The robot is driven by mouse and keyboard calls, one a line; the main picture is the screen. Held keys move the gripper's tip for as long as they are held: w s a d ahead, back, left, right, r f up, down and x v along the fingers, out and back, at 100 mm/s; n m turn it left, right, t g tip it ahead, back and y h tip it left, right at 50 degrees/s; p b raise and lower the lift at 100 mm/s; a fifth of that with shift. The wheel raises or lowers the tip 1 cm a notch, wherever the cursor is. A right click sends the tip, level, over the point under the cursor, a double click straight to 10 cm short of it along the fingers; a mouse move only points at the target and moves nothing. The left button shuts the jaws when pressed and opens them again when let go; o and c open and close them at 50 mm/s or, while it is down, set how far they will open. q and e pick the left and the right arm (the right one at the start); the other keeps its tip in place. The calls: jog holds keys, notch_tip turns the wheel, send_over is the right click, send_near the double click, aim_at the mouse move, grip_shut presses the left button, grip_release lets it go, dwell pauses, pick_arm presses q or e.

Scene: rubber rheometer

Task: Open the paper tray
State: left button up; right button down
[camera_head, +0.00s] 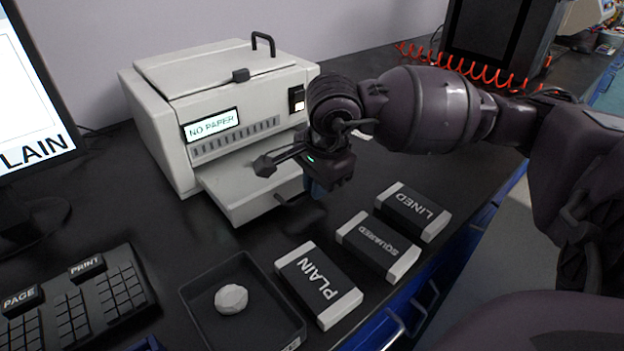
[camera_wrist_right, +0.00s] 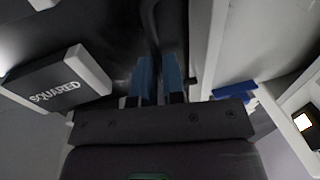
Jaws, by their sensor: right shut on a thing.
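The printer (camera_head: 225,95) is a cream box at the back wall, its display reading NO PAPER. Its flat paper tray (camera_head: 235,188) sticks out from the lower front, with a dark handle (camera_head: 281,197) on the front edge. My right gripper (camera_head: 318,190) is at the right end of that edge, fingers pointing down. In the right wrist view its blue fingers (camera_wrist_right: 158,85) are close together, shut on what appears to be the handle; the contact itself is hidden. The pale tray side (camera_wrist_right: 215,55) runs beside them.
Packs marked PLAIN (camera_head: 318,284), SQUARED (camera_head: 377,245) and LINED (camera_head: 413,211) lie in front of the printer. A black dish (camera_head: 205,302) holds a whitish lump (camera_head: 231,299). A keyboard (camera_head: 75,305) and monitor (camera_head: 30,95) stand left. Some bare bench lies between tray and packs.

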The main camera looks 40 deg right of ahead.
dwell(0.3)
jog(key=c, duration=1.2)
grip_release()
jog(key=shift+r, duration=0.35)
pick_arm(q)
jog(key=p, duration=0.1)
jog(key=s+n+p, duration=0.1)
jog(key=shift+a+r+p, duration=0.15)
jog(key=shift+a+p, duration=0.2)
jog(key=shift+p, duration=0.05)
pick_arm(e)
notch_tip(320, 180, up, 10)
jog(key=s, duration=0.2)
